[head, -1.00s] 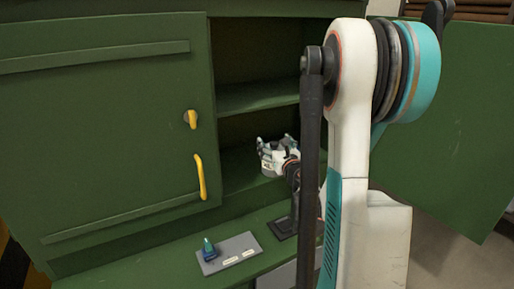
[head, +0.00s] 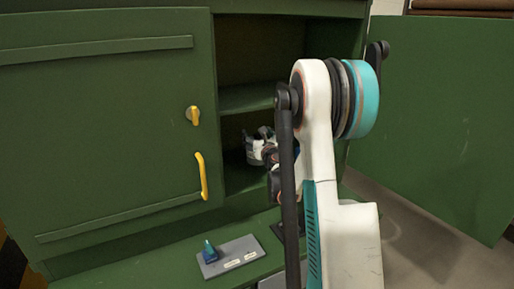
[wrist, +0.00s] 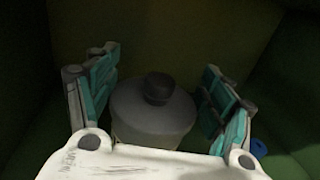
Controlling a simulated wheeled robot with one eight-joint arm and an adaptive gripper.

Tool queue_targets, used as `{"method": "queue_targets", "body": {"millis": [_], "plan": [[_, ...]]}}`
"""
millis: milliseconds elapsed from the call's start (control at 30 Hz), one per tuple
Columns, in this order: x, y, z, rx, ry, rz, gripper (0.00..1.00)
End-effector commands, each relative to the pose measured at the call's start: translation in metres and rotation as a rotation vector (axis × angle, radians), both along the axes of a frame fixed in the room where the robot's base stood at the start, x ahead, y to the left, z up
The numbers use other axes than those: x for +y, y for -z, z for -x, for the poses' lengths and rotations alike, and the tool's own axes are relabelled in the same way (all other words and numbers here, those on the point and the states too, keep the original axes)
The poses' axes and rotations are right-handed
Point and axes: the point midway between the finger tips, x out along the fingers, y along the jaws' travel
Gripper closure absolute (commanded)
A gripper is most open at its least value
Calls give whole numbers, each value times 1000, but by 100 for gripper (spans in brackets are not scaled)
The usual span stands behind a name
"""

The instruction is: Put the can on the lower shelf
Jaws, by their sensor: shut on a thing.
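The can (wrist: 152,112) shows in the wrist view as a grey round body with a dark knob on top. My gripper (wrist: 160,82) has its teal-padded fingers on either side of the can and is shut on it. In the head view my gripper (head: 260,146) is inside the lower compartment of the green cabinet, above the lower shelf (head: 239,177). The can cannot be told apart from the gripper there. Whether the can touches the shelf is hard to tell.
The shelf board (head: 245,98) lies above my gripper. The closed left door (head: 105,120) has a yellow handle (head: 201,176). The right door (head: 440,110) stands open. A grey plate (head: 232,257) with a teal item lies on the front ledge. A small blue thing (wrist: 258,147) is right of the gripper.

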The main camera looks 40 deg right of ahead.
Motion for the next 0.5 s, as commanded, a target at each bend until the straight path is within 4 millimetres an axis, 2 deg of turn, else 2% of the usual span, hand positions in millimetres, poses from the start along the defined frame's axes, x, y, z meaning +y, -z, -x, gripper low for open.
{"method": "queue_targets", "body": {"millis": [200,500], "plan": [[0,39,0,0,0,0,67],[-1,41,-4,0,0,0,67]]}}
